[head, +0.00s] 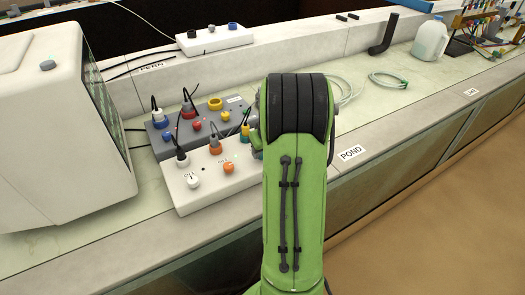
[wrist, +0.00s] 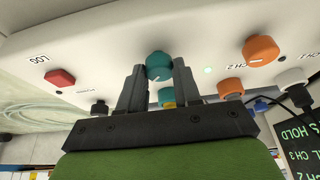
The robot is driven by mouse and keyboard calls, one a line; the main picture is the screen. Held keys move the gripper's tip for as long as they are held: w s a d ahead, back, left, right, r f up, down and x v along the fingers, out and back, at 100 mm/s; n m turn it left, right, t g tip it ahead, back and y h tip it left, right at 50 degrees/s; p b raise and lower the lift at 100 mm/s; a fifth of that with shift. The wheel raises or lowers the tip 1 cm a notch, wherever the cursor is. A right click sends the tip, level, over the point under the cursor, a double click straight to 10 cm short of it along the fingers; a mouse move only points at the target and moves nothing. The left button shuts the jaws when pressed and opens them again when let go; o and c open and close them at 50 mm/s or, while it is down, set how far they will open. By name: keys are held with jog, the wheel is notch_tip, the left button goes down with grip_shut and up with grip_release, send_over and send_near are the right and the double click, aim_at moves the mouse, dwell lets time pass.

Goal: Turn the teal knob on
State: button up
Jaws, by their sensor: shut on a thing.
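The teal knob (wrist: 158,66) is on the white box (wrist: 105,45) in the wrist view, with a small pale pointer mark low on its face. My gripper (wrist: 158,82) has one finger on each side of the knob and is shut on it. A teal plug with a yellow band shows just below the knob, between the fingers. A small light (wrist: 208,70) to the right of the knob glows pale green. In the head view my green arm covers the right end of the white box (head: 180,197), and the teal knob is hidden there.
An orange knob (wrist: 260,50) and an orange plug (wrist: 230,87) are close on the right. A grey box (head: 155,138) with cables stands behind the white one. A pale housing (head: 60,120) stands at left.

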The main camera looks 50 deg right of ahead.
jog(key=m, duration=0.2)
jog(key=m+h, duration=0.1)
jog(key=m, duration=0.1)
jog(key=shift+w+a+m+g+h, duration=0.1)
jog(key=shift+a+m+g+h, duration=0.05)
jog(key=shift+m+g+h, duration=0.2)
jog(key=m+g+h, duration=0.1)
jog(key=m, duration=0.3)
jog(key=shift+w, duration=0.1)
jog(key=shift+m+g, duration=0.25)
jog(key=o, duration=1.1)
jog(key=shift+c, duration=0.2)
jog(key=shift+r, duration=0.1)
jog(key=p+v, duration=0.5)
jog(key=v, duration=1)
jog(key=shift+r, duration=0.3)
jog(key=shift+a, duration=0.15)
